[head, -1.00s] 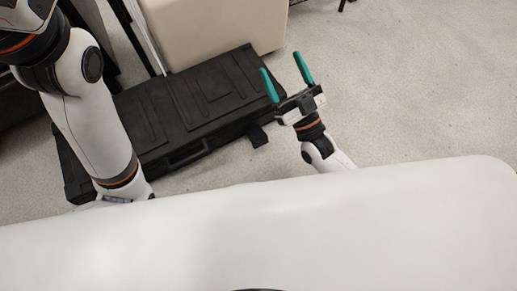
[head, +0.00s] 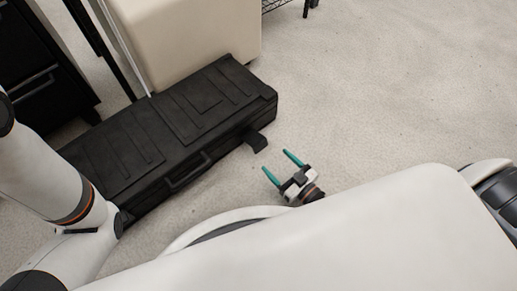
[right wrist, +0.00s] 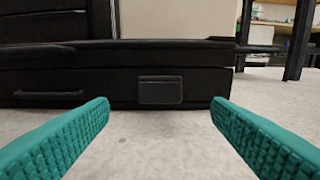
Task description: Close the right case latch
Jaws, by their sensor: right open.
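The long black case (head: 150,135) lies on the floor with its lid down. Its right latch (head: 255,141) is a dark flap sticking out from the front side near the right end. In the right wrist view the latch (right wrist: 160,91) shows as a dark rectangular plate on the case front. My right gripper (head: 275,160) is open and empty, low in front of the latch. In the right wrist view its teal fingertips (right wrist: 160,105) frame the latch on both sides, with a gap to it. My left arm covers the case's near left end; the left gripper does not show.
The case handle (head: 188,172) is on the front, left of the latch. A beige cabinet (head: 185,40) stands directly behind the case, and a dark drawer unit (head: 40,75) is at the far left. The floor (head: 390,95) to the right is clear.

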